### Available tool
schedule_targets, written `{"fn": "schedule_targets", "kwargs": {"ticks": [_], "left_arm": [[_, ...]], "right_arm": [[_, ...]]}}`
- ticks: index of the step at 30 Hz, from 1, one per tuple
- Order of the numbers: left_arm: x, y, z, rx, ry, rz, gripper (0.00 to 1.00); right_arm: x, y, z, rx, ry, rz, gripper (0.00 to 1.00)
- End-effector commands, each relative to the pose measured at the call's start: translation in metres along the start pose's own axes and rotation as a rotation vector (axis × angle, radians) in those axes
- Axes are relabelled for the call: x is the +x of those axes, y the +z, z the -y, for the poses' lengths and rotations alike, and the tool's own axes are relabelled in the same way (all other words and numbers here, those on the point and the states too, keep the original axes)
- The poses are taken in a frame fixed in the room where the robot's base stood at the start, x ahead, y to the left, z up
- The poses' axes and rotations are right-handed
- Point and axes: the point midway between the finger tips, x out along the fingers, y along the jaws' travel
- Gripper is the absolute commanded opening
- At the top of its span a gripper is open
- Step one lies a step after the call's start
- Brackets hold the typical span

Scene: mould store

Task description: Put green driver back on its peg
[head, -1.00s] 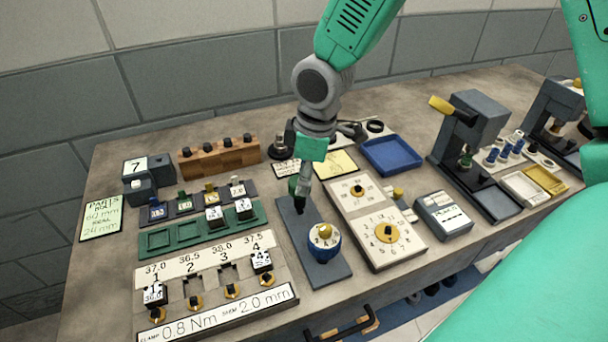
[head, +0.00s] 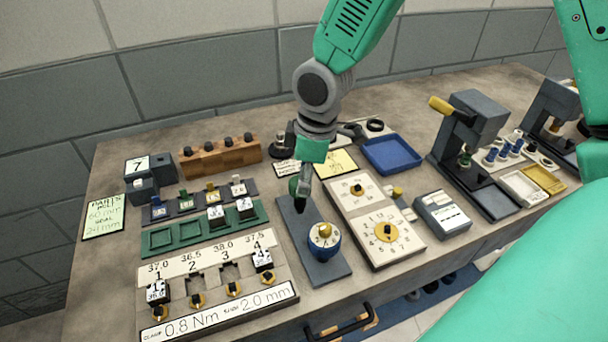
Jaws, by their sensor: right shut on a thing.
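My right gripper (head: 304,186) reaches down from the top over the back end of a dark grey plate (head: 322,272). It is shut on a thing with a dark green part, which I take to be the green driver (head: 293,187). The green part shows at the left side of the fingers, and the rest is hidden by them. I cannot tell whether its lower end touches the plate. A peg for the driver cannot be made out clearly. My left gripper is not in view.
A blue knob with a white dial (head: 324,241) stands on the plate's front. A beige box with dials (head: 375,222) is close on the right. A green tray (head: 205,230) and a clamp fixture (head: 217,274) lie left. A wooden block (head: 220,157) stands behind.

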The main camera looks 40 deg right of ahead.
Motion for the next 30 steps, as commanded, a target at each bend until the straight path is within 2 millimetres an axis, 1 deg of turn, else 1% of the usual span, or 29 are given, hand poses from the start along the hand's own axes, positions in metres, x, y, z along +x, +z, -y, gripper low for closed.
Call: {"fn": "schedule_targets", "kwargs": {"ticks": [4, 17, 30], "left_arm": [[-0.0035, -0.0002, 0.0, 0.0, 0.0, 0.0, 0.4], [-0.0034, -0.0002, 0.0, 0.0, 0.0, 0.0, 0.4], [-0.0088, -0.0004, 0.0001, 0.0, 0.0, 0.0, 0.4]], "right_arm": [[-0.0001, 0.0002, -0.0005, 0.0, 0.0, 0.0, 0.0], [0.0008, 0.0003, -0.0006, 0.0, 0.001, 0.0, 0.0], [0.0029, 0.0006, -0.0003, 0.0, 0.001, 0.0, 0.0]]}}
